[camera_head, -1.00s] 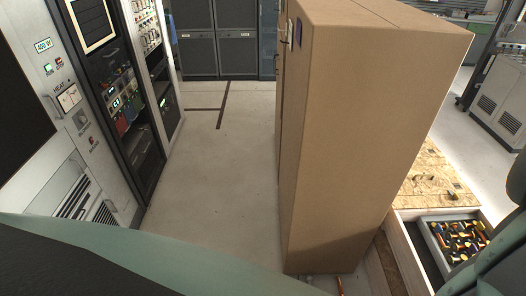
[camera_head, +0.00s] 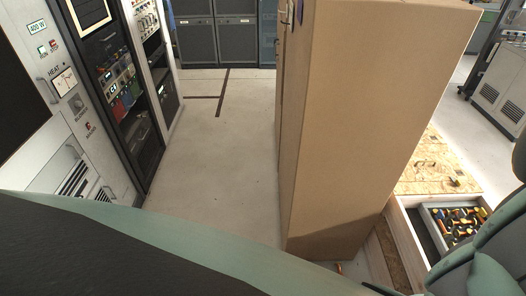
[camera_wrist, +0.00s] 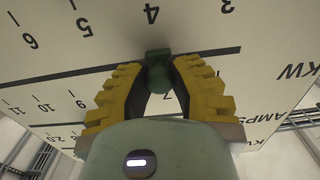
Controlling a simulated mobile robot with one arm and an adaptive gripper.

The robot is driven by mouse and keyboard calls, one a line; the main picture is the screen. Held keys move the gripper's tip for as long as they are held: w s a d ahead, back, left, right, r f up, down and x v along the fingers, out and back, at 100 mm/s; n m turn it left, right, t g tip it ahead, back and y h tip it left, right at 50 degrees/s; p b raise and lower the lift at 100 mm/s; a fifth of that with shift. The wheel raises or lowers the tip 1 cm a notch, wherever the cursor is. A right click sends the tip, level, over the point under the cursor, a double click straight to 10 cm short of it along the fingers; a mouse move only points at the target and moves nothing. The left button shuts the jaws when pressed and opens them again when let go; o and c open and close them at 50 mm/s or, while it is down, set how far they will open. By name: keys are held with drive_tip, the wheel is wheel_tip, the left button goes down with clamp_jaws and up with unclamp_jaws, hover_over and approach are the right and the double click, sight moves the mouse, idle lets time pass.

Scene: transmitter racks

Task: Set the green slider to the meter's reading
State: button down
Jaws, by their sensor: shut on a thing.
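In the wrist view my gripper (camera_wrist: 158,72), with yellow padded fingers, is shut on the green slider (camera_wrist: 157,56). The slider sits in a dark straight slot (camera_wrist: 60,74) on a pale panel (camera_wrist: 110,45). The panel's printed numbers appear upside down, and the slider is close to the mark for 4 (camera_wrist: 150,15). A lower scale and the letters KW and AMPS also show, partly hidden by my fingers. In the head view a small white-faced meter (camera_head: 64,82) sits on the left rack under the word HEAT. Its needle is too small to read. My gripper is outside the head view.
A tall cardboard box (camera_head: 350,130) stands in the middle. Transmitter racks (camera_head: 120,80) line the left, and dark cabinets (camera_head: 215,45) stand at the back. A tray of colourful items (camera_head: 455,225) is at the lower right. The floor (camera_head: 215,150) between racks and box is clear.

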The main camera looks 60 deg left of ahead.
drive_tip(key=c, duration=0.8)
unclamp_jaws()
drive_tip(key=shift+r, duration=0.1)
drive_tip(key=shift+s, duration=0.1)
drive_tip(key=shift+v, duration=3.7)
